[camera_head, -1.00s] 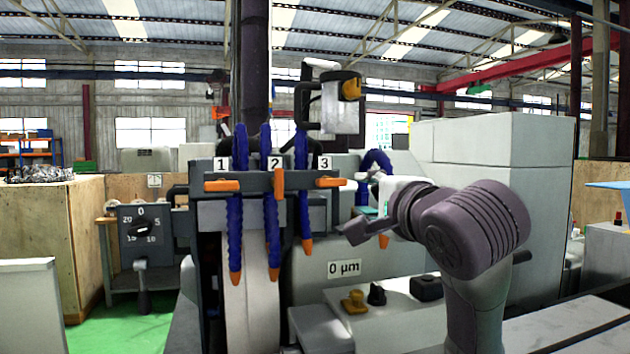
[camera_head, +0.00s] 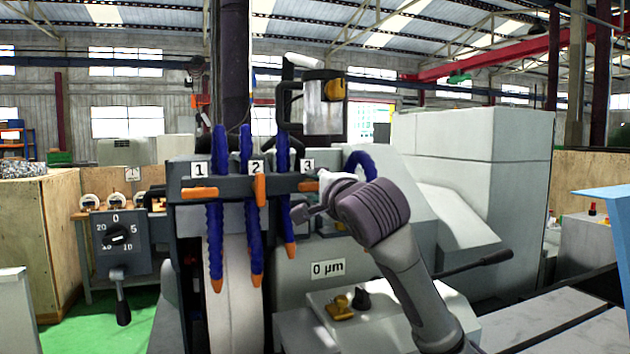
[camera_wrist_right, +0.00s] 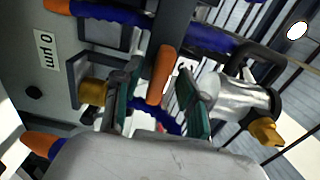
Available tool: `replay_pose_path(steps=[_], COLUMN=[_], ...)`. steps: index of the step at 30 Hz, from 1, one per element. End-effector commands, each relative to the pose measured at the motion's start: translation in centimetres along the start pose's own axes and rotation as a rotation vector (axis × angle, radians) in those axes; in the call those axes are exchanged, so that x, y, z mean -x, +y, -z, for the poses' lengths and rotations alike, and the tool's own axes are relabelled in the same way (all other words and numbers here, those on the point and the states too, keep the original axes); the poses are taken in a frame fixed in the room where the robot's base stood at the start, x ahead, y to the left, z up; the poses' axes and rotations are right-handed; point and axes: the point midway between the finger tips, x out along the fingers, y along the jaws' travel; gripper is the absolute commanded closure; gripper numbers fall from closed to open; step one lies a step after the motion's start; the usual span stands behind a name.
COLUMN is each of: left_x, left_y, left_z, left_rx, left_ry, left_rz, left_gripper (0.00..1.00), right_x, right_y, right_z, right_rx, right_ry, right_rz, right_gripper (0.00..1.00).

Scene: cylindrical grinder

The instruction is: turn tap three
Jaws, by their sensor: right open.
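Tap three is the orange lever (camera_head: 309,187) below the label 3 on the dark manifold bar, and it lies level. Tap one's lever (camera_head: 200,194) is level too, while tap two's lever (camera_head: 260,190) stands upright. My right gripper (camera_head: 306,210) is at tap three, coming from the right and partly hidden by its own wrist. In the right wrist view my open green-padded fingers (camera_wrist_right: 160,88) stand on either side of an orange lever (camera_wrist_right: 160,75), apparently tap three's, with gaps showing. My left gripper is out of view.
Blue coolant hoses (camera_head: 215,245) with orange nozzles hang below the bar. A clear-sided metal housing (camera_head: 323,105) stands above tap three. A "0 µm" display (camera_head: 328,268) and a yellow knob (camera_head: 339,307) are below. A dial box (camera_head: 122,240) is at left.

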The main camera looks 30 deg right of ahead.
Motion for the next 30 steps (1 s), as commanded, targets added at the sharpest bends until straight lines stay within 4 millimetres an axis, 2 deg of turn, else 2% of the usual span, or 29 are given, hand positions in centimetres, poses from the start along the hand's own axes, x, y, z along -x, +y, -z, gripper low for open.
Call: replay_pose_path(steps=[4, 12, 13, 20, 30], left_x=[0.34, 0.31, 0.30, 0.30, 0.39], left_y=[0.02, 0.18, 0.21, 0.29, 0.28], left_z=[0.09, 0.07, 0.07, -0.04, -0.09], left_rx=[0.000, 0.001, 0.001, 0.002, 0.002], left_ry=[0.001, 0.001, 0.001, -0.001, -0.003], left_rz=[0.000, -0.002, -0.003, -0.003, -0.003], left_gripper=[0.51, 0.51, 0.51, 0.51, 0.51], right_x=[-0.94, -1.08, -1.07, -1.06, -1.06], right_y=[0.03, 0.08, 0.08, 0.07, 0.06], right_z=[0.02, 0.01, 0.01, 0.00, -0.02], right_rx=[0.001, 0.001, 0.001, 0.001, 0.025], right_ry=[0.001, 0.000, 0.000, 0.000, 0.000], right_rz=[-0.001, 0.000, 0.000, 0.000, -0.001], right_gripper=[0.58, 0.58, 0.60, 0.98, 1.00])
